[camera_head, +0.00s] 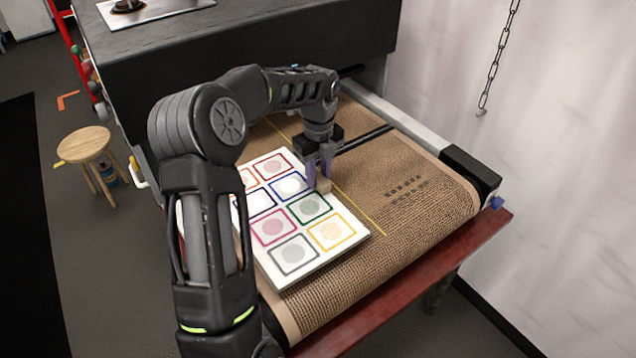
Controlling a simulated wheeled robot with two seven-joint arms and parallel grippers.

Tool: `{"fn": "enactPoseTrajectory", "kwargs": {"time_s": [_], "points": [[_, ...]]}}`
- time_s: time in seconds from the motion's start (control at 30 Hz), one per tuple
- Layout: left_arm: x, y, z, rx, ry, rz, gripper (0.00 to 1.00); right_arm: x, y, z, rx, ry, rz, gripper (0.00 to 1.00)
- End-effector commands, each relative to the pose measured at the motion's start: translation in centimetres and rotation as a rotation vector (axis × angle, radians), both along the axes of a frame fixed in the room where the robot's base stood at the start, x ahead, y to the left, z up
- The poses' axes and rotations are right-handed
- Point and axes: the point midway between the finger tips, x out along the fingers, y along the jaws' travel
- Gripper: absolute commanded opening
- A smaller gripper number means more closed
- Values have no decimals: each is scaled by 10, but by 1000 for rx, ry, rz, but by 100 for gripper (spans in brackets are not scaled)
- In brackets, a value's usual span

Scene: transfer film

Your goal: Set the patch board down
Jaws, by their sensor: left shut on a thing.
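The patch board (282,258) is a white panel with several coloured square outlines, each with a round patch inside. It lies over the brown woven belt surface (400,240), left of a thin yellow line; whether it rests fully on the belt I cannot tell. My left arm hides the board's left side. My right gripper is not in view.
A dark machine housing (250,60) stands behind the belt. A red ledge (420,290) runs along the belt's front right. A chain (497,60) hangs at the right. A wooden stool (85,145) stands on the floor at left. The belt's right part is clear.

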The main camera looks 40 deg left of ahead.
Motion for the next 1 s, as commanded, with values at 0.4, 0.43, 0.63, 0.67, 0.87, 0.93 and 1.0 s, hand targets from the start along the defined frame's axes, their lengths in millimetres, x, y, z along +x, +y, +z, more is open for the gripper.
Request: {"fn": "enactPoseTrajectory", "kwargs": {"time_s": [0.4,0.43,0.63,0.67,0.87,0.93,1.0], "points": [[0,0,-32,0,0,0,0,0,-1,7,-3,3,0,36],[0,0,-32,0,0,0,0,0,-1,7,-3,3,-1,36],[-1,0,-34,-1,1,0,29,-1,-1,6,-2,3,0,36],[-1,0,-34,-1,1,0,31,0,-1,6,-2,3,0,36],[0,0,-34,-1,1,0,47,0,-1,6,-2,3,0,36],[0,0,-34,-1,1,0,49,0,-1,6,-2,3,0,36],[0,0,-34,-1,1,0,49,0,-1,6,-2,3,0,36]]}}
